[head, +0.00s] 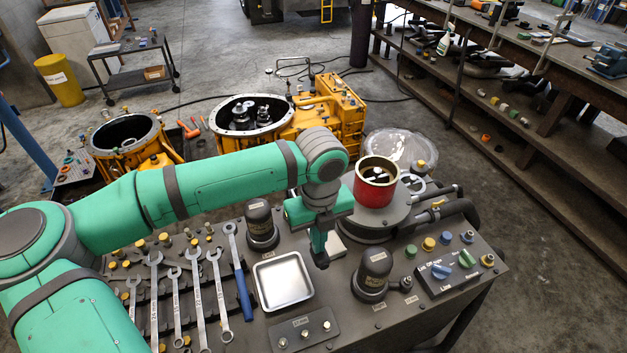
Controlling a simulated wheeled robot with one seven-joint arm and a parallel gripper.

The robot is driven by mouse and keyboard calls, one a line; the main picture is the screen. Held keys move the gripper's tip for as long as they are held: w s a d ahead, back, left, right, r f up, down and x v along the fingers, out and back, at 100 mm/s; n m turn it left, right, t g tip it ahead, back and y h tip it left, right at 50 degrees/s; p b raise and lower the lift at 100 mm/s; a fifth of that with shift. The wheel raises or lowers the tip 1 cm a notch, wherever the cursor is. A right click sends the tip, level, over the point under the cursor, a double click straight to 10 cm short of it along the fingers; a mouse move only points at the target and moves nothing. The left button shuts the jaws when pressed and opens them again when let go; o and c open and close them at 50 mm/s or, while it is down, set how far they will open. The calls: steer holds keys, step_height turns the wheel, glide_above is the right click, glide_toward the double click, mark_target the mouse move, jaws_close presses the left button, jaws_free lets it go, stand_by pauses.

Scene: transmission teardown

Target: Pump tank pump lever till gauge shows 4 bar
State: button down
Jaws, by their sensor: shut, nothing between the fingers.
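My gripper (320,257) points down over the dark bench, just right of a shallow metal tray (283,281). Its fingers are together and hold nothing that I can see. A round grey tank-like unit (365,230) with thick dark hoses (447,211) stands to the right of the gripper, with a red can (376,183) on top. I cannot pick out a pump lever for sure; my arm hides part of this area. No gauge dial or reading can be made out.
Dark domed canisters stand left (261,225) and right (373,276) of the gripper. Several wrenches (218,295) lie at left. A knob panel (453,268) sits at right. Yellow transmission housings (330,115) stand behind. Open floor lies right of the bench.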

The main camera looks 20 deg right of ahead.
steer(key=shift+f, duration=0.7)
steer(key=shift+d+r, duration=0.1)
steer(key=shift+r, duration=3.6)
steer(key=shift+w, duration=0.1)
